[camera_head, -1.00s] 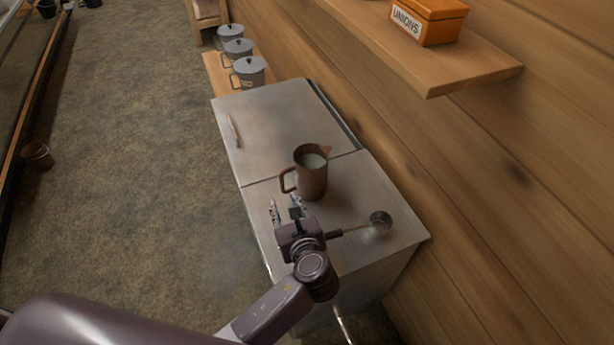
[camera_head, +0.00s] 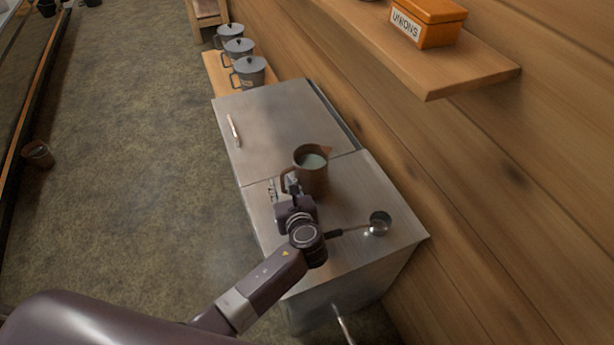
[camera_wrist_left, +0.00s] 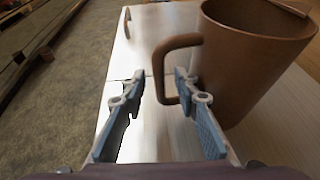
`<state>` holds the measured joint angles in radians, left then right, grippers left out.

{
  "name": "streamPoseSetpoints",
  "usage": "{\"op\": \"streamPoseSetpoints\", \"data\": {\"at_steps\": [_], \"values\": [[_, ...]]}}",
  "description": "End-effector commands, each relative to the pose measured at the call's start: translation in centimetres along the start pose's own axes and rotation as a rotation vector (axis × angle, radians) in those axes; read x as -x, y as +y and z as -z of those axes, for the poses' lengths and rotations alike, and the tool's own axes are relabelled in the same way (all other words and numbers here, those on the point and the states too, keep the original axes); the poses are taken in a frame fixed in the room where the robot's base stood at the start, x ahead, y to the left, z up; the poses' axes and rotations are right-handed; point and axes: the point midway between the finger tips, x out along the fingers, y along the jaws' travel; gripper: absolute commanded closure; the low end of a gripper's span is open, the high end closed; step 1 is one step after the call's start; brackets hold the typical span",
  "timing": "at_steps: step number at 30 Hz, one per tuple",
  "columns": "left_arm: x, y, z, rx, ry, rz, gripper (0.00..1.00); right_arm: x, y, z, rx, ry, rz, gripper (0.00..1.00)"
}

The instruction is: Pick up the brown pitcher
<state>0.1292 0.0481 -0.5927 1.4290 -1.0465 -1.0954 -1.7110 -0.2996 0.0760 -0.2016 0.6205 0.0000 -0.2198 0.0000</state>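The brown pitcher (camera_head: 313,178) stands upright on the metal top of the evaporator, with pale liquid inside. Its handle points left toward my gripper. In the left wrist view the pitcher (camera_wrist_left: 257,62) fills the upper right, and its handle (camera_wrist_left: 163,75) reaches left past the right finger's tip. My left gripper (camera_head: 290,186) is at the handle side of the pitcher. In the left wrist view its two blue-padded fingers (camera_wrist_left: 156,85) are apart, with the handle's outer part showing in the gap near the tips. I cannot tell whether a finger touches it. My right gripper is not in view.
A ladle (camera_head: 378,224) lies on the metal top (camera_head: 345,258), right of my left gripper. Several grey lidded pots (camera_head: 249,73) stand beyond the far end. The wooden wall and a shelf (camera_head: 455,75) with an orange box (camera_head: 428,24) border the right. Floor is open on the left.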

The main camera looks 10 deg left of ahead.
Motion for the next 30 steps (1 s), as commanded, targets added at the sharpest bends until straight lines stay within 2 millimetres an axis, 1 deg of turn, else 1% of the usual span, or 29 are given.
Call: {"op": "streamPoseSetpoints", "data": {"at_steps": [1,7,20,21,30], "values": [[0.01,0.02,0.01,0.000,0.000,0.000,0.78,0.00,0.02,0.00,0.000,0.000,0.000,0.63],[0.03,0.02,0.01,0.000,0.000,0.000,1.00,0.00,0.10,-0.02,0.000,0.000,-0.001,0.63],[0.04,0.02,0.02,0.000,0.000,0.000,1.00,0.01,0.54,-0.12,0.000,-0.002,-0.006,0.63],[0.05,-0.12,-0.38,0.005,-0.006,0.002,1.00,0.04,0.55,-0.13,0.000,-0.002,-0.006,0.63],[0.08,-0.11,-0.42,0.004,-0.006,0.002,1.00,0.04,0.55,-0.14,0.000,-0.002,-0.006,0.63]]}}
